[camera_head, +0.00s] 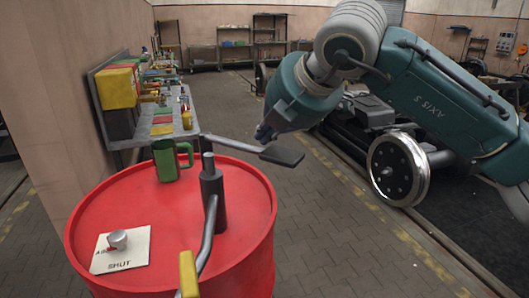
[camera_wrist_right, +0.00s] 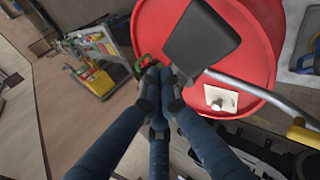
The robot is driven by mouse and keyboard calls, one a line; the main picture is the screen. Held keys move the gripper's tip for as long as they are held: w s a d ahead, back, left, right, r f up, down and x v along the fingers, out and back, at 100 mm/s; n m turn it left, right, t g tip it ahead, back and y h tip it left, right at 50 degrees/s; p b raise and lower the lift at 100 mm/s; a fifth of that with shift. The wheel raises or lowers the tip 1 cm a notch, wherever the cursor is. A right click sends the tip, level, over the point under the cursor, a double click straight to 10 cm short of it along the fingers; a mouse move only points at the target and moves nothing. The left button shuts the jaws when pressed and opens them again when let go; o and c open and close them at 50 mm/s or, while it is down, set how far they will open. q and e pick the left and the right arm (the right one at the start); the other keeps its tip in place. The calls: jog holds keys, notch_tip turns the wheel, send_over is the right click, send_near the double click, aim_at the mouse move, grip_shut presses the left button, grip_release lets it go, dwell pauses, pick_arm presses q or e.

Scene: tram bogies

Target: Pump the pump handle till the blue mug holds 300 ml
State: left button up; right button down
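A dark pump post (camera_head: 212,190) stands on a red drum (camera_head: 110,195). A bent grey lever with a yellow grip (camera_head: 188,275), seemingly the pump handle, runs from it toward the front; the grip also shows in the wrist view (camera_wrist_right: 303,135). A green mug (camera_head: 168,163) stands on the drum behind the post; I see no blue mug. My right gripper (camera_head: 265,132) hangs near a flat dark plate (camera_head: 282,156) on a thin arm. In the wrist view its fingertips (camera_wrist_right: 160,76) meet, apparently empty, beside the plate (camera_wrist_right: 200,38). My left gripper is out of view.
A white card (camera_head: 120,262) marked SHUT, with a silver knob (camera_head: 117,240), lies on the drum. A cluttered bench (camera_head: 160,135) stands behind left. A wheeled bogie (camera_head: 398,170) stands to the right. The paved floor right of the drum is clear.

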aim_at(272, 153)
jog(key=shift+f+b, duration=2.95)
jog(key=shift+b, duration=0.35)
dwell(2.7)
jog(key=shift+r, duration=0.1)
dwell(0.3)
jog(key=shift+r+p, duration=1.4)
jog(key=shift+r, duration=1.8)
jog(key=shift+r, duration=0.1)
